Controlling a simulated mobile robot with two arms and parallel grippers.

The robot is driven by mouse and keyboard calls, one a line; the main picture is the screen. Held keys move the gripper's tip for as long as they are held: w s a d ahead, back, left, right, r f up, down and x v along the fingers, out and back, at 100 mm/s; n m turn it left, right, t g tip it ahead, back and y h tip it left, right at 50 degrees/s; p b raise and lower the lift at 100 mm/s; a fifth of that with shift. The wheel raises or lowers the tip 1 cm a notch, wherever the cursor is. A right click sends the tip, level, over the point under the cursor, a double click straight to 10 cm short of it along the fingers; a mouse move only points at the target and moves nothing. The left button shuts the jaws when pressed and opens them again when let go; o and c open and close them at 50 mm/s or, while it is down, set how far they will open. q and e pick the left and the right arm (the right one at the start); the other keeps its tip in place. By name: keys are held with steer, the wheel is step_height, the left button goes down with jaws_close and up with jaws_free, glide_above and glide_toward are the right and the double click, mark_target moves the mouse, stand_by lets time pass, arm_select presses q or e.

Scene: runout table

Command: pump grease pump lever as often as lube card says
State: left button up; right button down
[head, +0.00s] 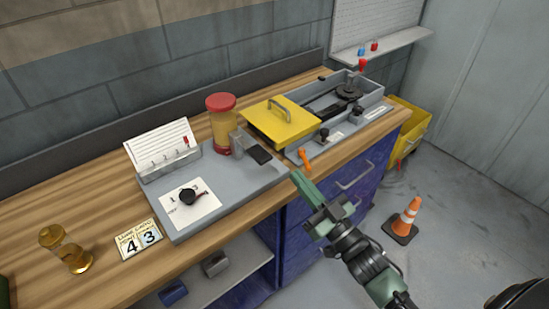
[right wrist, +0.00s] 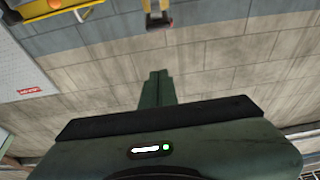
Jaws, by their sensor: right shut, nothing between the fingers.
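The grease pump (head: 221,130) stands on a grey plate, an amber cylinder with a red cap. Its lever appears to be the grey arm with a black pad (head: 259,154) at its right side. The lube card (head: 138,240) lies at the table's front edge and shows large figures 4 and 3; its smaller print is hard to read. My right gripper (head: 297,180) is shut and empty, in front of the table edge, right of the lever pad and apart from it. Its closed fingers (right wrist: 158,86) also show in the right wrist view. My left gripper is out of view.
A black knob (head: 188,197) sits on a numbered white plate, beside a white card in a holder (head: 162,150). An orange handle (head: 304,159) and a grey box with yellow lid (head: 281,122) are close to my right gripper.

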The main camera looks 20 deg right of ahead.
steer(key=shift+w, duration=0.1)
steer(key=p+x, duration=0.4)
steer(key=x, duration=0.6)
step_height(320, 180, down, 4)
steer(key=shift+r, duration=0.1)
